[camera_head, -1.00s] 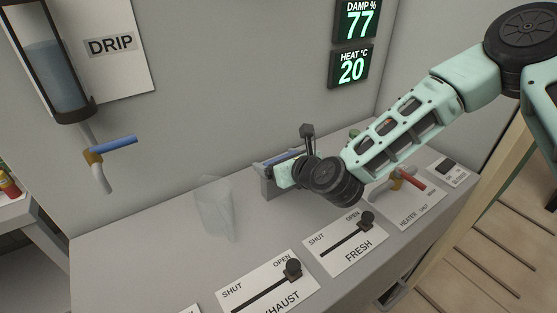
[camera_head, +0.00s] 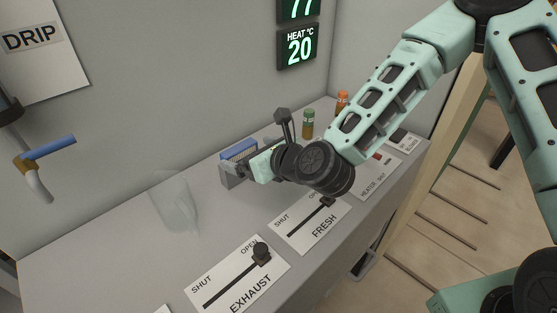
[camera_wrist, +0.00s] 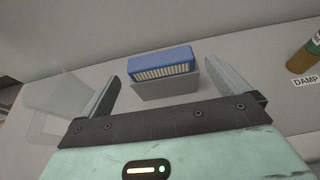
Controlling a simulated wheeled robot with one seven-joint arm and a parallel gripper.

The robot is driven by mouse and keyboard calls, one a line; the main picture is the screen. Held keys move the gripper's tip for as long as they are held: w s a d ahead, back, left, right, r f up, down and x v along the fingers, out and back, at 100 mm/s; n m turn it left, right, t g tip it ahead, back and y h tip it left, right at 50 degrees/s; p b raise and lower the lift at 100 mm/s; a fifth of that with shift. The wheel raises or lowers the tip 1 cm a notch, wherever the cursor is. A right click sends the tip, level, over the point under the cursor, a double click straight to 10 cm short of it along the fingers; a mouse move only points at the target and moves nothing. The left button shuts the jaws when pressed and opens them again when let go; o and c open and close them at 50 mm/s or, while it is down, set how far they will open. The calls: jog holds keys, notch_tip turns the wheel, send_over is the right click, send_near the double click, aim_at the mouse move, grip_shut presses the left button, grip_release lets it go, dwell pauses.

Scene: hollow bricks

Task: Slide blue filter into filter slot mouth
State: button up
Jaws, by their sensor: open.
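The blue filter (camera_head: 238,149), a blue block with a pale pleated face, sits upright at the top of the grey filter slot (camera_head: 230,178) on the counter. In the wrist view the blue filter (camera_wrist: 160,62) stands out above the grey slot box (camera_wrist: 152,90); how deep it sits inside cannot be told. My gripper (camera_wrist: 163,75) is open, its two fingers apart on either side of the slot box and holding nothing. In the head view my gripper (camera_head: 254,165) is right beside the slot, and my wrist hides part of the area behind it.
The EXHAUST slider (camera_head: 236,275) and FRESH slider (camera_head: 312,222) lie in front. A green-capped bottle (camera_head: 308,124) and an orange-capped bottle (camera_head: 342,103) stand behind my arm. The wall rises close behind.

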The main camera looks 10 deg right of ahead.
jog(key=p+v, duration=1)
jog(key=p, duration=0.4)
jog(key=shift+d, duration=0.1)
dwell(0.4)
jog(key=s+a+n+g+b, duration=0.25)
jog(key=s+n+g, duration=0.4)
jog(key=n, duration=1.35)
jog(key=s+d+r+n+g+h+b, duration=0.1)
jog(key=s+d+r+n+g+h, duration=0.1)
jog(key=n, duration=0.6)
jog(key=s+d+r+n+g+h+b, duration=0.1)
jog(key=s+d+r+n+h, duration=0.3)
jog(key=s+r+n, duration=0.5)
jog(key=shift+s+d+r+g+h+b, duration=0.35)
jog(key=shift+s+d+g, duration=0.45)
jog(key=shift+d, duration=0.3)
